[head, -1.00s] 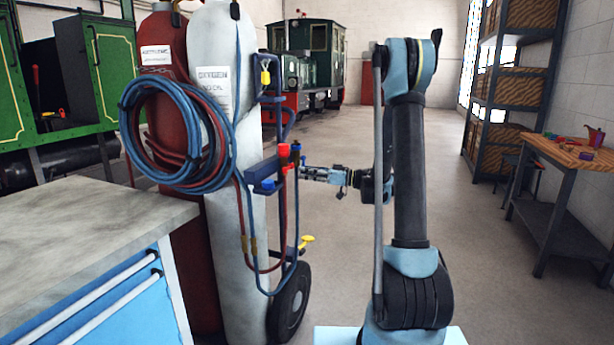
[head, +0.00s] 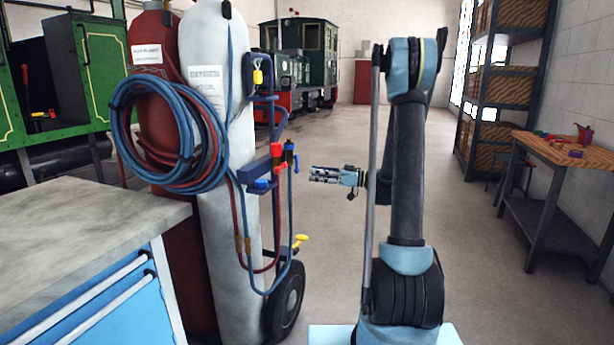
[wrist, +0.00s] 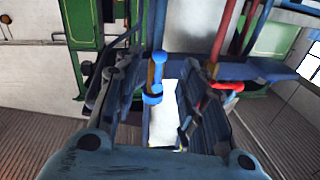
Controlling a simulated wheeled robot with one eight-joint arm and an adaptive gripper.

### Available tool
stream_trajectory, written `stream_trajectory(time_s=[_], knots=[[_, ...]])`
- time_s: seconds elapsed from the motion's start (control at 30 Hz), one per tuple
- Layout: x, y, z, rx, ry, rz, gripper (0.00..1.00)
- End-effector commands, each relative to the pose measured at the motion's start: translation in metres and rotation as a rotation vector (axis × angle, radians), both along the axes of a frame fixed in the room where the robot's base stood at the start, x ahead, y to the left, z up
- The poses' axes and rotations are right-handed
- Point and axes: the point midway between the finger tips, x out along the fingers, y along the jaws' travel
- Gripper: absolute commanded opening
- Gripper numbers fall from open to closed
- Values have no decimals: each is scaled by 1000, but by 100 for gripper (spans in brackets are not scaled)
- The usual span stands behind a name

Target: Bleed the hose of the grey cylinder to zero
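The grey cylinder (head: 226,150) stands upright with a paper label, beside the dark red cylinder (head: 155,45). A blue hose (head: 118,125) and a red hose hang coiled on them. A blue bracket on the trolley carries a red-handled valve (head: 276,150) and a blue knob (head: 261,184). My gripper (head: 315,173) is just right of the bracket, apart from it, pointing left. In the wrist view its fingers (wrist: 160,105) are spread, with a blue fitting (wrist: 153,92) seen between them. A red handle (wrist: 227,86) shows to the right. Nothing appears gripped.
A yellow handle (head: 300,239) sits low on the trolley by its black wheel (head: 286,300). A workbench (head: 70,230) with blue drawers fills the front left. A wooden table (head: 560,150) and shelving (head: 510,75) stand right. The floor between is clear.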

Motion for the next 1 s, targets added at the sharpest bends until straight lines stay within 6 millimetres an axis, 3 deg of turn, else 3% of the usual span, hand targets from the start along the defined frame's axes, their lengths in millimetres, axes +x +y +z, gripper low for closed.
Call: stream_trajectory(time_s=[0.2,0.4,1.0], knots=[[-5,-33,-2,0,0,-3,38],[-8,-48,-3,0,1,-1,38],[-18,-44,0,-37,52,2,38]])
